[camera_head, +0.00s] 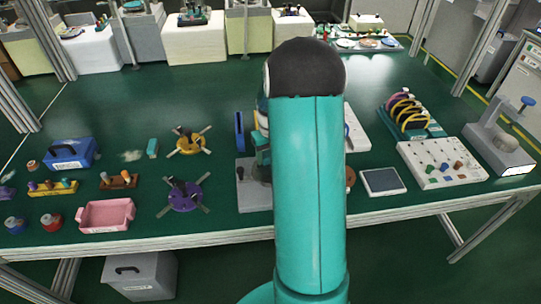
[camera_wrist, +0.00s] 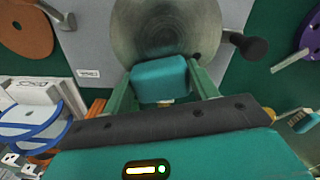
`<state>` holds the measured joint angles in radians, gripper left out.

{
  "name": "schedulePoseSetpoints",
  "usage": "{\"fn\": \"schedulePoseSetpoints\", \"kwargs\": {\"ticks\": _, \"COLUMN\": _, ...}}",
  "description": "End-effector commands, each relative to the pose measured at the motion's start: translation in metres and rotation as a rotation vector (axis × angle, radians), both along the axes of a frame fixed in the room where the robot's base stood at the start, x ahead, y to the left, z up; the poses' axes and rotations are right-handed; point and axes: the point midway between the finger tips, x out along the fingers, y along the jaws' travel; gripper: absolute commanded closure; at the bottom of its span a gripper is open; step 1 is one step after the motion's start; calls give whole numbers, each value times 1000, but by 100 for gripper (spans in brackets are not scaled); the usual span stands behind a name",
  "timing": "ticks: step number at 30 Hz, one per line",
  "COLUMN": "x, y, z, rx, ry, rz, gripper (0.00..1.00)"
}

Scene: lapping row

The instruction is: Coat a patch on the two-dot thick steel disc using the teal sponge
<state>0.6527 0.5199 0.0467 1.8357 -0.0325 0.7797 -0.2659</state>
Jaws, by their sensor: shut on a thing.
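My gripper (camera_wrist: 160,88) is shut on the teal sponge (camera_wrist: 160,78), with one green finger on each side of it. In the wrist view the sponge is over the lower part of a round steel disc (camera_wrist: 165,25), overlapping its near edge. I cannot tell whether the sponge touches the disc. The disc shows circular sheen and a darker middle. A two-dot mark cannot be made out. The disc sits on a grey plate (camera_wrist: 90,40) with a small label. In the head view my arm hides most of the disc and gripper.
A black knob (camera_wrist: 250,46) stands beside the disc. An orange-brown disc (camera_wrist: 27,28) lies to the left. In the head view, a purple fixture (camera_head: 183,194), yellow fixture (camera_head: 188,141) and pink tray (camera_head: 106,215) are left; a peg board (camera_head: 440,162) and dark pad (camera_head: 383,181) are right.

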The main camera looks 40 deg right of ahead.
Motion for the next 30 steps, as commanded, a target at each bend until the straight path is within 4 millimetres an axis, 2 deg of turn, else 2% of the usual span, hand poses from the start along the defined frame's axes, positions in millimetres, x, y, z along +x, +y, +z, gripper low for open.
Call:
{"fn": "schedulePoseSetpoints", "kwargs": {"ticks": 12, "x": -31, "y": 19, "z": -1, "rx": 5, "ry": 7, "rz": -1, "gripper": 60}}
{"fn": "schedulePoseSetpoints", "kwargs": {"ticks": 20, "x": -38, "y": 23, "z": 0, "rx": 5, "ry": 7, "rz": -1, "gripper": 60}}
{"fn": "schedulePoseSetpoints", "kwargs": {"ticks": 30, "x": -61, "y": 37, "z": 1, "rx": 4, "ry": 5, "rz": 0, "gripper": 60}}
